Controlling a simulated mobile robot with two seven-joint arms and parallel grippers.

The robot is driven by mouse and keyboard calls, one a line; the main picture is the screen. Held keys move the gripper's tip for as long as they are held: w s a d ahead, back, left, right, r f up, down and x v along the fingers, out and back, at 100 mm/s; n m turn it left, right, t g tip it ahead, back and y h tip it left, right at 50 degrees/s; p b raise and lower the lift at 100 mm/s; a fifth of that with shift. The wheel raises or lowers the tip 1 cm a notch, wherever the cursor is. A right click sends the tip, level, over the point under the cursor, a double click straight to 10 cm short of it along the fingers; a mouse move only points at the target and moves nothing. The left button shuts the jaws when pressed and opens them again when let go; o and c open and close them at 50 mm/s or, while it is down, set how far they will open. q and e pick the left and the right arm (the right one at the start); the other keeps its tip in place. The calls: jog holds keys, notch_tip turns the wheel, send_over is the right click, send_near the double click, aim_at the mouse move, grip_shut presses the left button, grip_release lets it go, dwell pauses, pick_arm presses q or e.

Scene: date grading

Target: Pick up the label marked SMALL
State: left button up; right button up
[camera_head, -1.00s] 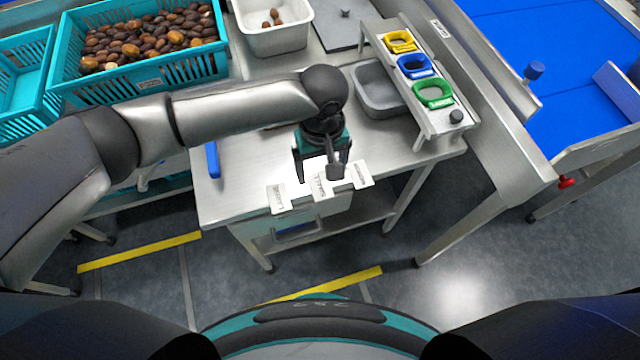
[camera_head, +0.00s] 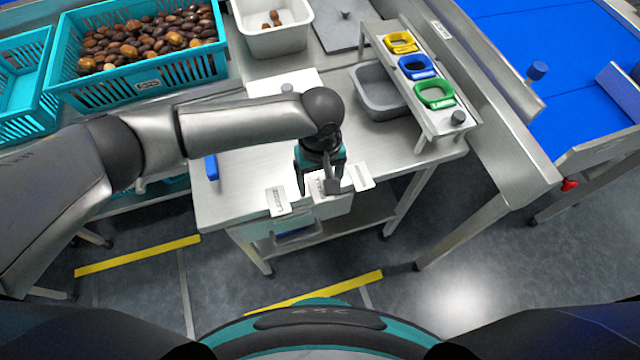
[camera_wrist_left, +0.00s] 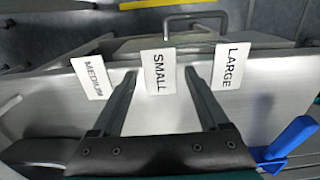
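The SMALL label (camera_wrist_left: 158,71) is a white card with black letters, lying at the table edge between the MEDIUM label (camera_wrist_left: 88,77) and the LARGE label (camera_wrist_left: 232,66). In the head view the SMALL label (camera_head: 322,189) is the middle card, partly hidden by my gripper. My left gripper (camera_wrist_left: 161,73) is open and empty, with one finger on each side of the SMALL label. In the head view my left gripper (camera_head: 318,189) is over the table's front edge; whether it touches the card is unclear. My right gripper is not in view.
A blue handled tool (camera_head: 212,168) lies at the table's left. A grey bin (camera_head: 380,105) and a rack (camera_head: 430,125) with yellow, blue and green rings stand at the right. A teal crate of dates (camera_head: 150,80) stands behind. A metal drawer handle (camera_wrist_left: 195,17) shows below the edge.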

pick_arm(q)
grip_shut()
dwell(0.4)
